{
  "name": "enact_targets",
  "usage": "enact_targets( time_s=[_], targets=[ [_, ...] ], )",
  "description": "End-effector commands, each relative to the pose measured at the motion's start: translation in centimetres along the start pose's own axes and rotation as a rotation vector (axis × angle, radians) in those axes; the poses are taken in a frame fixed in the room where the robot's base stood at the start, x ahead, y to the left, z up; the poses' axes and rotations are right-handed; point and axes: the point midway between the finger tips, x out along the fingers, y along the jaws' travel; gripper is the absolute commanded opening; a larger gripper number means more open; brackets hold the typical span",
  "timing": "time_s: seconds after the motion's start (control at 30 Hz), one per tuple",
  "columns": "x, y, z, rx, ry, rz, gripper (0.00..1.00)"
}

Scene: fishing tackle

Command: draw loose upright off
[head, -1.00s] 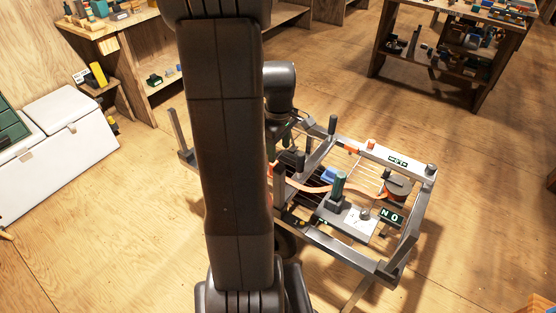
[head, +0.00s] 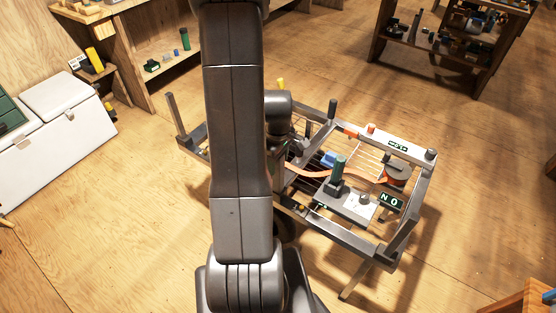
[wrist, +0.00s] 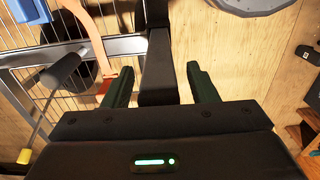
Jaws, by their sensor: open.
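A metal frame rack (head: 350,243) with upright posts stands on the floor right of my arm in the head view. Its uprights include a grey one (head: 173,115) at the left end and a dark-topped one (head: 332,110) at the back. In the wrist view an upright with a dark lower part (wrist: 158,92) stands between the two dark green fingers of my gripper (wrist: 160,86). The fingers are open, with a visible gap on each side of it. Which upright this is in the head view I cannot tell; my arm hides the gripper there.
A rod with a yellow end (wrist: 25,156) and an orange strap (wrist: 104,88) are left of the gripper. A white chest (head: 62,115) stands left.

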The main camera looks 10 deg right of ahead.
Motion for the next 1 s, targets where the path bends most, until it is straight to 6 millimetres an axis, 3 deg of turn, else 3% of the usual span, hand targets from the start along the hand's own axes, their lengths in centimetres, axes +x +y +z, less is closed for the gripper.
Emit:
enact_targets(
  time_s=[0.13,0.4,1.0],
  targets=[
    [0.0,0.0,0.0,0.0,0.0,0.0,0.51],
    [0.0,0.0,0.0,0.0,0.0,0.0,0.0],
    [-2.7,0.0,0.0,0.0,0.001,0.001,0.0]
  ],
)
